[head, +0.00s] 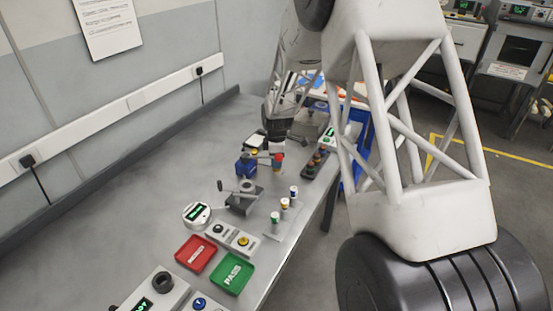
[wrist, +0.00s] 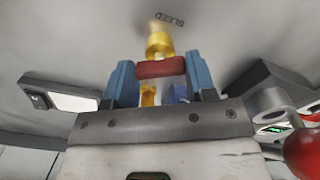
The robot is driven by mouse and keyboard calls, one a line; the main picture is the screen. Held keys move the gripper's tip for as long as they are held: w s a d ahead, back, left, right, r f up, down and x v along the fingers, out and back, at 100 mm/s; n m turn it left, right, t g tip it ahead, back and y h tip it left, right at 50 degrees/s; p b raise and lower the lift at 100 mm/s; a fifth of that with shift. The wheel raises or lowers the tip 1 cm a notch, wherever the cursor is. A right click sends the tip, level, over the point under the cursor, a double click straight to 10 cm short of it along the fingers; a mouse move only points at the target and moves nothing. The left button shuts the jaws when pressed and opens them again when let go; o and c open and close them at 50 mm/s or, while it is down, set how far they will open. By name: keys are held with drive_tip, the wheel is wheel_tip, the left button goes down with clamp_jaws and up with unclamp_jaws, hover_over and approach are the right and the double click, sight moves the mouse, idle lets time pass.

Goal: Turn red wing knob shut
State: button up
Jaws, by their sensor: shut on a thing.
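The red wing knob (wrist: 160,68) shows in the wrist view as a dark red bar across the space between my fingers. A brass fitting (wrist: 159,42) stands just beyond it. My gripper (wrist: 160,77) has one blue finger on each side of the knob and is shut on it. In the head view, my gripper (head: 277,148) is low over the far part of the bench, and a small bit of red (head: 279,157) shows beneath it. A blue block (head: 245,168) with a yellow part stands beside it. The knob's exact angle is hard to read in the head view.
A red ball (wrist: 303,152) is close at right in the wrist view.

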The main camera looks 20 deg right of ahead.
drive_tip(key=m, duration=0.5)
drive_tip(key=shift+m, duration=0.4)
drive_tip(key=o, duration=0.9)
drive_tip(key=shift+o, duration=0.2)
drive_tip(key=shift+r, duration=3.9)
